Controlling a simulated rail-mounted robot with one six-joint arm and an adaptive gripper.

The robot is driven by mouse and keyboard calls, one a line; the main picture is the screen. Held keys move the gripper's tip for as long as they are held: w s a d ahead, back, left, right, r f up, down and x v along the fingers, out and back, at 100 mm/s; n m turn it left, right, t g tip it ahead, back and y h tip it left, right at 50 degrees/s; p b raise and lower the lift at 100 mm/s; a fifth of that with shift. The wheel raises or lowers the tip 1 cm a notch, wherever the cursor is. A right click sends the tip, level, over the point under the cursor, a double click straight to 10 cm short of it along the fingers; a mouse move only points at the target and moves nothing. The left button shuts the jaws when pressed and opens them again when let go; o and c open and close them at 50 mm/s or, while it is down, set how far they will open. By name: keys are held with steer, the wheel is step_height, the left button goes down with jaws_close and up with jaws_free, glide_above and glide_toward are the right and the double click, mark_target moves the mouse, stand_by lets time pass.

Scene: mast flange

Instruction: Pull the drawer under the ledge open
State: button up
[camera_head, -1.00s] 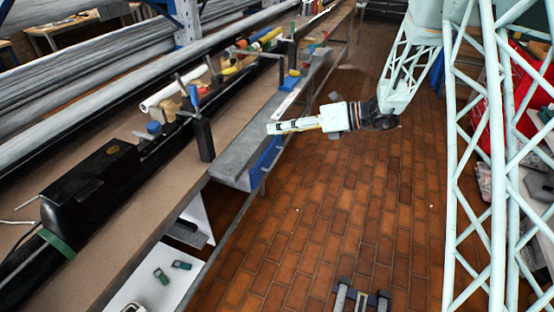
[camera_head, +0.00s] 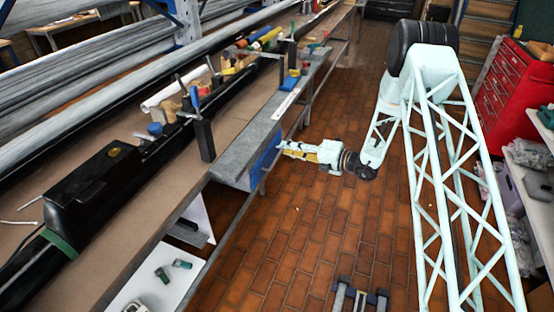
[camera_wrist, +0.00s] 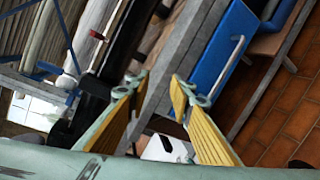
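The blue drawer (camera_head: 262,162) sits under the grey ledge (camera_head: 245,150) along the side of the long bench. In the wrist view the drawer (camera_wrist: 222,42) shows its blue front and a pale bar handle (camera_wrist: 228,66) at upper right. My gripper (camera_head: 286,149) is beside the drawer, on the aisle side, pointing left towards the bench. In the wrist view my gripper (camera_wrist: 160,84) has its two yellow-padded fingers spread apart with nothing held. The handle lies to the right of both fingertips there. In the head view my gripper partly hides the drawer's far end, and the handle is hard to make out.
The bench top (camera_head: 150,215) carries a black tube and clamps (camera_head: 203,132). A lower shelf with small green items (camera_head: 170,272) is at lower left. The brick floor (camera_head: 310,215) is open. A red cabinet (camera_head: 515,85) stands at right.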

mark_target(277, 158)
steer(key=w+d+f+m+t+h, duration=0.1)
steer(key=d+f+m, duration=0.1)
steer(key=f, duration=0.5)
steer(key=w+d+f+m+t, duration=0.2)
steer(key=f+m, duration=0.2)
steer(key=f, duration=0.3)
steer(key=shift+w+d+f+h+p, duration=0.15)
steer(key=shift+w+d+h+p, duration=0.15)
steer(key=shift+h+p, duration=0.1)
steer(key=shift+w+a, duration=0.1)
steer(key=shift+a, duration=0.05)
steer(key=shift+b+x, duration=0.9)
steer(key=shift+x, duration=5.9)
steer(key=shift+c, duration=0.5)
jaws_close()
